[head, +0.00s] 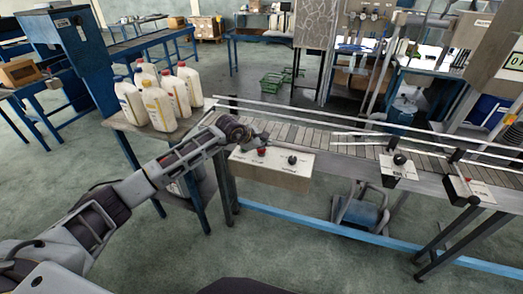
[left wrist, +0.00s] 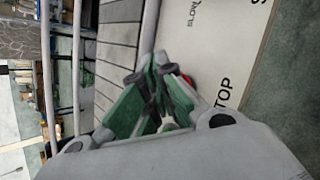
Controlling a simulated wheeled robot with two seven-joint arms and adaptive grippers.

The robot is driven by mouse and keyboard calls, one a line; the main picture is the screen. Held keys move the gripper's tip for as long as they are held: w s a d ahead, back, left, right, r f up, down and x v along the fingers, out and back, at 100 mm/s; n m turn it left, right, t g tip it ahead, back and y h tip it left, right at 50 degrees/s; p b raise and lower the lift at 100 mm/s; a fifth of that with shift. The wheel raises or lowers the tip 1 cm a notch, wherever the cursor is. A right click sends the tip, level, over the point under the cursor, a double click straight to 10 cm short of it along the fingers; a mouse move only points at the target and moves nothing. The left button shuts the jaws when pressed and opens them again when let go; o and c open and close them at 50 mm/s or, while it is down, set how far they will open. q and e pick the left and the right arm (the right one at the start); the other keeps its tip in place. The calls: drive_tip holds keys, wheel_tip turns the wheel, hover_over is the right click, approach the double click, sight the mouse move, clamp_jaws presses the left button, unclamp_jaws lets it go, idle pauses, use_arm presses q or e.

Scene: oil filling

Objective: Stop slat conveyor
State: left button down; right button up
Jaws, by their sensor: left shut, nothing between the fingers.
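The slat conveyor (head: 318,137) runs from the centre to the right, with rails along it. A pale control box (head: 272,172) is on its near side, with a red button (head: 262,152) and a black knob (head: 292,160). My left gripper (head: 262,139) is shut and empty, just above and behind the red button. In the left wrist view its green fingers (left wrist: 150,78) are together over the box edge beside the slats. The red button (left wrist: 187,80) shows partly behind a finger, near the word "STOP". I cannot tell whether they touch. My right gripper is out of view.
Several white jugs (head: 158,106) stand on a table at the conveyor's left end. Two more control boxes, one with a black knob (head: 399,158) and one with a red button (head: 467,180), are farther right. Open floor lies in front.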

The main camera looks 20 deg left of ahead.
sight(263, 150)
use_arm(q)
drive_tip(key=shift+f+b, duration=0.3)
drive_tip(key=shift+f, duration=0.05)
idle(0.5)
drive_tip(key=shift+r, duration=0.1)
idle(0.3)
drive_tip(key=shift+r, duration=0.1)
drive_tip(key=shift+r+p, duration=0.3)
drive_tip(key=shift+r, duration=0.45)
drive_tip(key=shift+r+p, duration=0.55)
drive_tip(key=shift+r, duration=0.85)
drive_tip(key=shift+r+p, duration=0.4)
drive_tip(key=shift+r, duration=0.7)
